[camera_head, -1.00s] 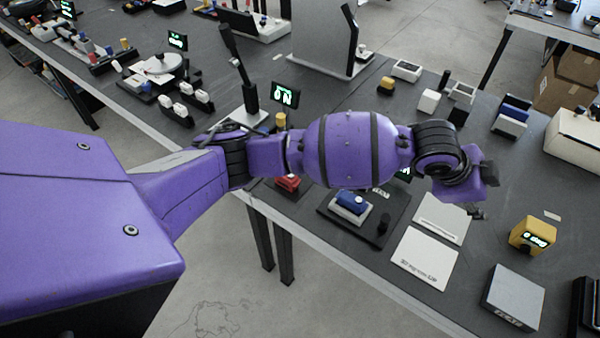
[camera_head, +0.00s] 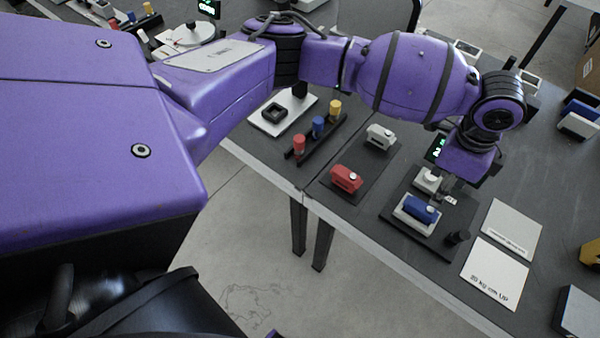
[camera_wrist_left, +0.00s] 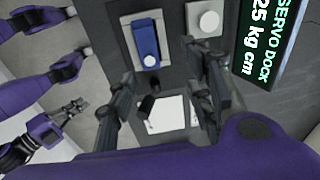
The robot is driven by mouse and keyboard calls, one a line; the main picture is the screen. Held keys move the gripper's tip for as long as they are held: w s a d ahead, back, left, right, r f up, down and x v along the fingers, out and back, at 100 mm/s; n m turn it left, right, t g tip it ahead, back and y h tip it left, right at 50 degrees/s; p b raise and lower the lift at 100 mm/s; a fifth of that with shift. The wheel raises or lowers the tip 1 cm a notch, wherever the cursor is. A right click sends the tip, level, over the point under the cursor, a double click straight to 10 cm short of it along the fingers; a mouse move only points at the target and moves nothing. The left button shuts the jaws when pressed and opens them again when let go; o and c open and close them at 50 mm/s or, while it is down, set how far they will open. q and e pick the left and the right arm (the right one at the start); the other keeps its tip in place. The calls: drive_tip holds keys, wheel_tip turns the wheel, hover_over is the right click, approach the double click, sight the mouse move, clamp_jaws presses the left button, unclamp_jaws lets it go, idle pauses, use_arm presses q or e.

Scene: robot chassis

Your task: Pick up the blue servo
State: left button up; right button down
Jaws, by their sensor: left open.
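The blue servo (camera_head: 421,209) lies in a white cradle (camera_head: 402,217) on a dark dock plate. In the left wrist view the blue servo (camera_wrist_left: 145,42) lies in its cradle, ahead of the fingers and nearer the left one. My left gripper (camera_head: 450,190) is over the dock plate, close to the servo on its right side. The left wrist view shows the gripper (camera_wrist_left: 163,72) open, with nothing between its fingers. My right gripper (camera_wrist_left: 70,112) appears small at the left of the wrist view, away from the table; its opening is unclear.
A white block (camera_head: 427,180) and a black knob (camera_head: 458,238) share the dock plate. A lit servo dock sign (camera_wrist_left: 262,40) stands close by. A red servo (camera_head: 346,177) and a whitish servo (camera_head: 380,136) are to the left. White cards (camera_head: 495,272) lie to the right.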

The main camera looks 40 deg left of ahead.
sight(423, 206)
use_arm(q)
drive_tip(key=shift+s+a+f+g+y, duration=0.2)
drive_tip(key=shift+s+a+g+y, duration=0.15)
drive_tip(key=shift+s+a, duration=0.5)
drive_tip(key=f, duration=0.4)
drive_tip(key=shift+w+d, duration=0.1)
drive_tip(key=shift+d, duration=0.2)
wheel_tip(423, 206, down, 3)
drive_tip(key=shift+f, duration=0.2)
drive_tip(key=shift+d+f, duration=0.1)
drive_tip(key=shift+f, duration=0.05)
use_arm(e)
drive_tip(key=shift+s+f, duration=0.1)
drive_tip(key=shift+f, duration=0.05)
use_arm(q)
drive_tip(key=shift+w, duration=0.1)
drive_tip(key=c, duration=1)
clamp_jaws()
use_arm(e)
drive_tip(key=shift+d, duration=0.3)
